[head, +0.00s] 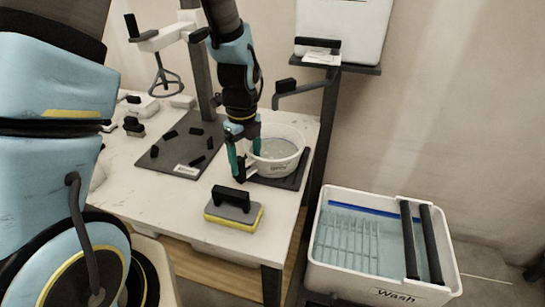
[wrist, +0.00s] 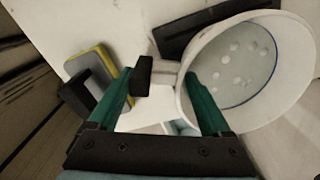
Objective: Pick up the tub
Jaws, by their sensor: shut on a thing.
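The tub (head: 277,163) is a white round bucket with dark lettering on its front and pale greyish contents with lighter spots. It is upright over a dark mat (head: 295,180) at the table's right side; I cannot tell if it touches the mat. My gripper (head: 243,155) is at the tub's left side, its teal fingers closed on the tub's side handle. In the wrist view the tub (wrist: 285,95) fills the right side, and the handle's black end (wrist: 142,75) and pale stem lie between the fingertips (wrist: 158,77). One finger overlaps the tub's rim.
A yellow-and-grey sponge float (head: 233,208) with a black handle lies at the table's front. A dark board (head: 180,150) with several black pieces and a mixer stand (head: 165,80) are left. A white wash bin (head: 375,245) with a rack and rollers stands lower right.

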